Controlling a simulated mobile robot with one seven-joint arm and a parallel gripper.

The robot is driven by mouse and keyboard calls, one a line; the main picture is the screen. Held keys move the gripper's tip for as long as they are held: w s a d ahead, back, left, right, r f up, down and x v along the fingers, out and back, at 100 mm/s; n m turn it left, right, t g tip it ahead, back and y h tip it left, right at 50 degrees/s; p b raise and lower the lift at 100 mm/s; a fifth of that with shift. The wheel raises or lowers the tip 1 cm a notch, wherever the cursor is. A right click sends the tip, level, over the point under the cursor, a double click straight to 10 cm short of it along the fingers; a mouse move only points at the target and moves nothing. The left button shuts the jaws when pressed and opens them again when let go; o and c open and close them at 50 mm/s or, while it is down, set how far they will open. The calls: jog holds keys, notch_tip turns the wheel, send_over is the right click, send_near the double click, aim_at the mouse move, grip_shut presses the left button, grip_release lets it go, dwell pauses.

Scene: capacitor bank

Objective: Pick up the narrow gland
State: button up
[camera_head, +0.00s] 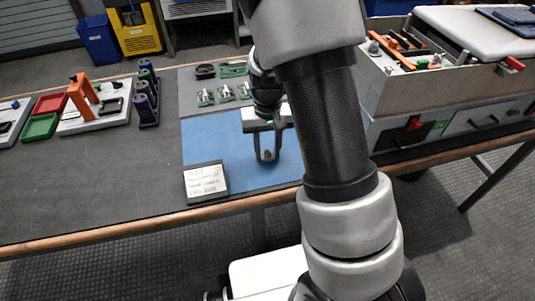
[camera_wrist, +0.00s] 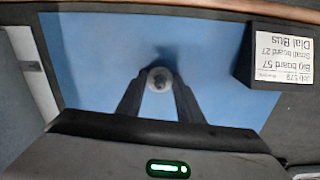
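My gripper (camera_head: 267,157) points down over the blue mat (camera_head: 222,150) in the head view. A small round grey gland (camera_wrist: 160,80) with a dark centre sits between the fingertips in the wrist view. The fingers (camera_wrist: 159,90) close in on it from both sides and appear to touch it. In the head view the grey gland (camera_head: 268,154) shows low between the fingertips. A soft shadow lies on the mat beside it; I cannot tell whether it touches the mat. Its narrowness cannot be judged, as no other gland is clearly beside it.
A lettered sign block (camera_head: 206,182) stands at the mat's front left; it also shows in the wrist view (camera_wrist: 281,55). Several green-and-silver parts (camera_head: 224,94) lie behind the mat. A grey cabinet (camera_head: 440,90) stands at right. Purple holders (camera_head: 147,100) stand left.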

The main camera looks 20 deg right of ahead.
aim_at(267, 150)
jog(key=shift+r, duration=0.1)
notch_tip(267, 150, up, 10)
jog(key=p, duration=0.3)
dwell(0.6)
